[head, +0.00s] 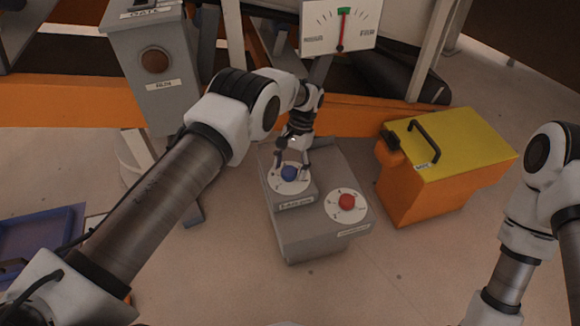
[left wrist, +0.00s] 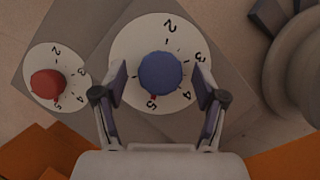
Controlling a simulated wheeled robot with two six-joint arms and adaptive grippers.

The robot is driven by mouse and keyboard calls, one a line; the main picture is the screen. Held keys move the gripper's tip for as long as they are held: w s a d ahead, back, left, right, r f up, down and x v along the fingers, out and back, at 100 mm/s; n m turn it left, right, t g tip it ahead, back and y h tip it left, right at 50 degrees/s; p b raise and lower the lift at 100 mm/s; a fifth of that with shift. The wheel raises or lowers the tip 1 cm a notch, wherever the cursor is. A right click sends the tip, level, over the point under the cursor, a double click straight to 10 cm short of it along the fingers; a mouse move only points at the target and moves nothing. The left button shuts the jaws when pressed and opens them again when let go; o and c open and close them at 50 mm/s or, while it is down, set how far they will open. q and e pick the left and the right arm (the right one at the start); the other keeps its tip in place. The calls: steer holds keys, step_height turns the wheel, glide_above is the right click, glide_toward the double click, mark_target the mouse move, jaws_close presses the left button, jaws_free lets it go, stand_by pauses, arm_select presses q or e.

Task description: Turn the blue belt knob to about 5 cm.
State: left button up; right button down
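The blue belt knob (head: 289,173) sits on a white numbered dial on the grey control box. In the left wrist view the blue knob (left wrist: 160,73) is between the fingers, with its red mark close to the 5 on the white dial (left wrist: 135,45). My left gripper (head: 292,168) is over the knob from above. In the left wrist view the left gripper (left wrist: 160,85) is open, one finger on each side of the knob, with a visible gap on both sides. My right arm shows at the right edge, but its gripper is out of view.
A red knob (head: 347,201) with its own dial sits beside the blue one. An orange box with a yellow lid (head: 455,145) stands to the right. A gauge (head: 341,25) at the back has its needle upright at the green mark. A grey post box (head: 157,80) stands back left.

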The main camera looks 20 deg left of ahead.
arm_select(q)
steer(key=v, duration=1.2)
steer(key=shift+s, duration=0.1)
